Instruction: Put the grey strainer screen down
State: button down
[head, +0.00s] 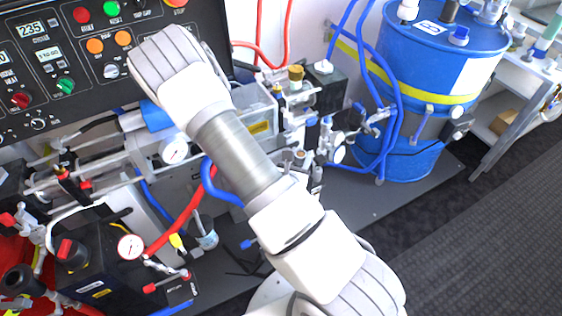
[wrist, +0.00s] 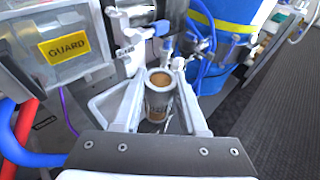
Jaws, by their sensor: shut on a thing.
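The grey strainer screen (wrist: 160,97) is a short upright cylinder with a pale rim and a brownish inside, seen in the wrist view. My gripper (wrist: 159,74) has one pale finger on each side of it and is shut on it. The screen's lower end and what lies directly under it are hard to make out. In the head view my own arm crosses the middle of the picture, and I cannot make out the gripper or the screen there.
A blue drum (head: 425,75) with blue hoses stands at the right. A control panel (head: 60,75) is at the upper left. Gauges, valves and a red hose (head: 185,220) crowd the left. A yellow guard label (wrist: 63,49) is close by. Grey base plate (head: 400,185) is partly bare.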

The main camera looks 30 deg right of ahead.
jog(key=shift+w+a+f+b, duration=0.2)
jog(key=shift+w+f+b, duration=2.4)
jog(key=shift+b, duration=2)
jog(key=shift+w+a+f+b, duration=0.2)
jog(key=shift+w+f+b, duration=2.35)
jog(key=shift+b, duration=2)
jog(key=shift+f, duration=0.1)
jog(key=shift+c, duration=2.3)
grip_release()
